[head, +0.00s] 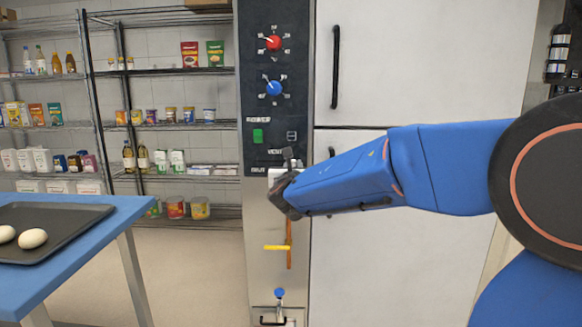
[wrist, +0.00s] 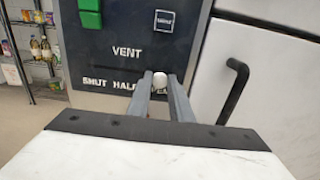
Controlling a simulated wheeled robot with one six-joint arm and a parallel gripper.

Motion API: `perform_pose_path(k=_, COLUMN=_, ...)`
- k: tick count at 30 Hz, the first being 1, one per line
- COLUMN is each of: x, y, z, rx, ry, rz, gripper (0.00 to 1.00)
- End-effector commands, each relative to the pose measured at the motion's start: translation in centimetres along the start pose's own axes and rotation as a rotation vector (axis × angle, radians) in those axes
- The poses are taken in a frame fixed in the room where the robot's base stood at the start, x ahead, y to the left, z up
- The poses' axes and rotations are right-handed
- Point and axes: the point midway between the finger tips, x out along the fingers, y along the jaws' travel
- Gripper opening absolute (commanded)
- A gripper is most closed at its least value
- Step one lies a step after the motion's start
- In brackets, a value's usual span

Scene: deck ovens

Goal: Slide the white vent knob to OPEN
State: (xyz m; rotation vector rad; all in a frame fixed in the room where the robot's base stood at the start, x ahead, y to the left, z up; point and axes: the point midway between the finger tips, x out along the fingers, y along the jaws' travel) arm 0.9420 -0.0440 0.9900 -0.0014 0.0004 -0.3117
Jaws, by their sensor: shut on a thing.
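The white vent knob (wrist: 160,79) shows in the wrist view between the two fingertips of my gripper (wrist: 160,84). The fingers are shut on it. The dark panel (wrist: 110,60) carries the word VENT, with SHUT at left and HALF in the middle below it. The knob and fingers are at the right end of this row, in front of the last label, which they mostly cover. In the head view my gripper (head: 289,158) reaches the lower part of the oven panel, and the knob is not clearly visible there. The slot is hidden.
A green switch (head: 258,136) sits above the vent row, with a blue dial (head: 274,88) and a red dial (head: 273,43) higher up. Black door handles (head: 335,68) stand to the right. A blue table (head: 95,240) with a tray is at left.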

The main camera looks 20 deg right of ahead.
Motion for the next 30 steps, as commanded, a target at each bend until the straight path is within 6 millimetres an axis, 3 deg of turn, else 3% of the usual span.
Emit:
perform_pose_path(k=1, x=0.0, y=-0.3, z=0.1, rx=0.002, ry=-0.002, rz=-0.006, gripper=0.0)
perform_pose_path(k=2, x=0.0, y=-0.3, z=0.0, rx=0.002, ry=-0.001, rz=-0.006, gripper=0.26)
perform_pose_path(k=3, x=0.0, y=-0.3, z=0.0, rx=0.002, ry=-0.001, rz=-0.006, gripper=0.36)
perform_pose_path(k=4, x=0.0, y=-0.3, z=0.0, rx=0.002, ry=-0.001, rz=-0.006, gripper=0.38)
perform_pose_path(k=17, x=-1.0, y=-0.1, z=0.1, rx=0.001, ry=-0.001, rz=-0.002, gripper=0.38)
perform_pose_path(k=30, x=-9.0, y=-0.1, z=0.0, rx=0.002, ry=-0.001, rz=-0.001, gripper=0.38)
